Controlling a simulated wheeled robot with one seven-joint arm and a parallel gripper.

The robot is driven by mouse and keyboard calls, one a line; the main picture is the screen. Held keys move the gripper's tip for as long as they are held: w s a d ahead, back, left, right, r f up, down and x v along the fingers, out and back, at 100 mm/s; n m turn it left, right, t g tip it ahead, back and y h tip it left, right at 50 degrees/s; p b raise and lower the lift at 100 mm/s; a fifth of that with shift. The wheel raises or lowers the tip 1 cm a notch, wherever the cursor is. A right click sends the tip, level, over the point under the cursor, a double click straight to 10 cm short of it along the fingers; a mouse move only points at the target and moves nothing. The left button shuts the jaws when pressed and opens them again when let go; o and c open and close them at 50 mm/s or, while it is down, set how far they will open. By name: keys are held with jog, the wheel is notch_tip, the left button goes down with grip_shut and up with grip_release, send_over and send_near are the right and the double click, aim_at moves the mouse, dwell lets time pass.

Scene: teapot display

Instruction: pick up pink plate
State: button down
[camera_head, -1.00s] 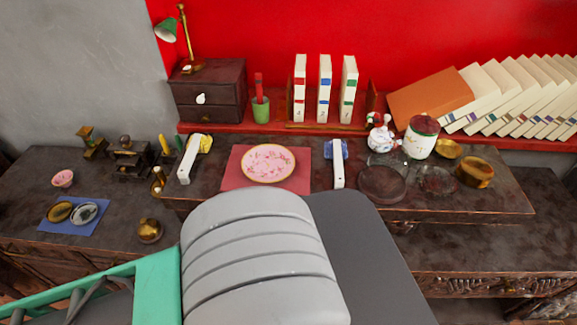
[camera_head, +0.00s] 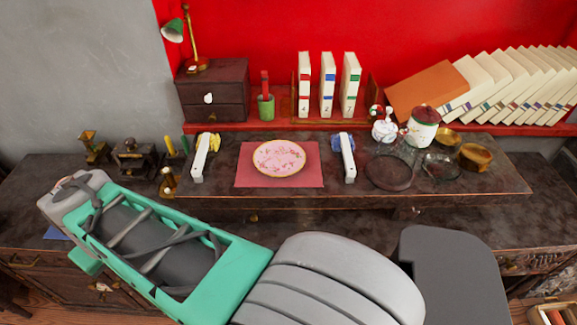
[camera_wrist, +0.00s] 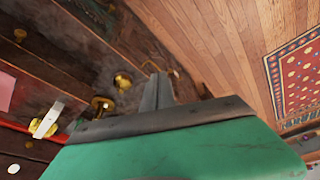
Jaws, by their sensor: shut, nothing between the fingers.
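The pink plate (camera_head: 278,158) has a gold rim and a floral pattern. It lies flat on a pink-red mat (camera_head: 250,178) at the middle of the raised shelf in the head view. Only a pink corner, likely of the mat (camera_wrist: 6,90), shows at the left edge of the wrist view. My gripper (camera_wrist: 159,80) is shut and empty in the wrist view, pointing away from the plate over the dark desk and floor side. Its fingertips cannot be made out in the head view, where my arm crosses the lower left and centre.
White upright holders (camera_head: 201,157) and (camera_head: 347,157) flank the mat. Brass pieces (camera_head: 134,158) stand to the left. Books (camera_head: 327,84) line the red shelf behind.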

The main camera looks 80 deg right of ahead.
jog(key=s+d+f+m+h, duration=0.1)
jog(key=s+d+m, duration=0.35)
jog(key=d, duration=0.85)
jog(key=m+g, duration=0.2)
jog(key=m, duration=0.6)
send_near(278, 173)
jog(key=s+a+f, duration=0.2)
jog(key=a+f, duration=0.4)
jog(key=a, duration=0.4)
jog(key=shift+h, duration=0.4)
jog(key=w+d, duration=0.1)
jog(key=d, duration=0.2)
jog(key=d+p, duration=0.1)
jog(key=d, duration=0.3)
jog(key=w+d, duration=0.1)
jog(key=d, duration=0.2)
jog(key=shift+w+d+r, duration=0.1)
jog(key=shift+w+d, duration=0.2)
jog(key=shift+d, duration=0.1)
jog(key=shift+w+d+f+p, duration=0.1)
jog(key=shift+d+f+p, duration=0.25)
jog(key=shift+f, duration=0.3)
jog(key=shift+f+b, duration=0.25)
jog(key=shift+b, duration=0.05)
